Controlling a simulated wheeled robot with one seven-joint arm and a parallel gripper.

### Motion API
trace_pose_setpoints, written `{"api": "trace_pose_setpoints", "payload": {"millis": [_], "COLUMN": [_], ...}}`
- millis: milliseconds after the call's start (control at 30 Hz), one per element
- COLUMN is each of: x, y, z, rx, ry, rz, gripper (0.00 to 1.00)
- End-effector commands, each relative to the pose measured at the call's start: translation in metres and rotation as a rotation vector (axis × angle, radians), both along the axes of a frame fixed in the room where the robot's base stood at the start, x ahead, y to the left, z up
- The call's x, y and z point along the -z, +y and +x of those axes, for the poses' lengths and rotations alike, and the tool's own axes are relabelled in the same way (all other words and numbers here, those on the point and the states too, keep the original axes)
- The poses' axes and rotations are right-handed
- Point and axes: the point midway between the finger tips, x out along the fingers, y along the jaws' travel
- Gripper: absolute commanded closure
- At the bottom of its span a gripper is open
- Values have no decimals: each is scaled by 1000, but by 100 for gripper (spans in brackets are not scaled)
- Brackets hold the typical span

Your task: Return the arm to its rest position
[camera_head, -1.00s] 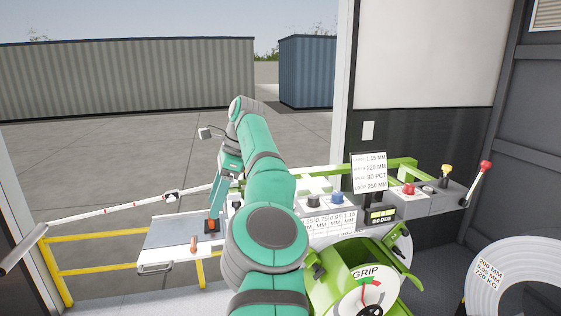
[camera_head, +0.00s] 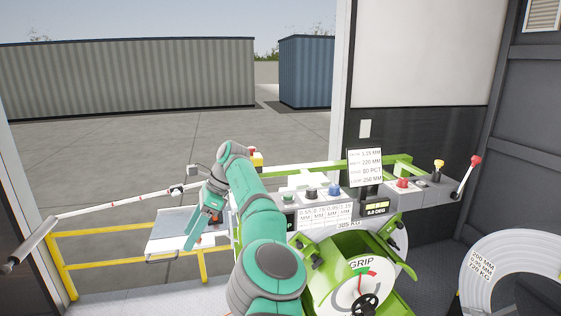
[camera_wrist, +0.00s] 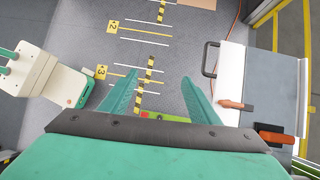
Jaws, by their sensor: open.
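My teal arm reaches forward from the bottom of the head view. It bends down at the wrist, left of the green machine. My gripper (camera_head: 195,240) points down beside the grey-and-white tray table (camera_head: 160,232). In the wrist view my gripper (camera_wrist: 160,92) has its two teal fingers wide apart, with nothing between them. Below them is grey floor with yellow and black marks. The tray table (camera_wrist: 231,65) lies right of the fingers, with an orange-handled tool (camera_wrist: 234,105) on it. In the head view my wrist hides part of the table.
The green machine (camera_head: 345,268) with a GRIP dial stands close on the arm's right. Its control panel (camera_head: 415,196) has knobs and a red-tipped lever (camera_head: 475,162). A white coil (camera_head: 512,275) stands right.

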Motion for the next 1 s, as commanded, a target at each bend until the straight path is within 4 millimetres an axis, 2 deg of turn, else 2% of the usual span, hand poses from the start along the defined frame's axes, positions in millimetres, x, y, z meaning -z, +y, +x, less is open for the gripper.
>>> {"api": "trace_pose_setpoints", "payload": {"millis": [33, 167, 300, 500, 633, 800, 1000], "x": [18, 61, 110, 158, 178, 192, 196], "y": [11, 48, 95, 153, 183, 211, 228], "z": [-5, -23, -55, -106, -140, -181, -221], "rx": [-6, -12, -7, 28, 64, 126, 219], "ry": [26, 99, 211, 387, 511, 683, 897], "rz": [24, 108, 230, 407, 521, 665, 828], "gripper": [44, 44, 44, 44, 44, 44, 44]}}
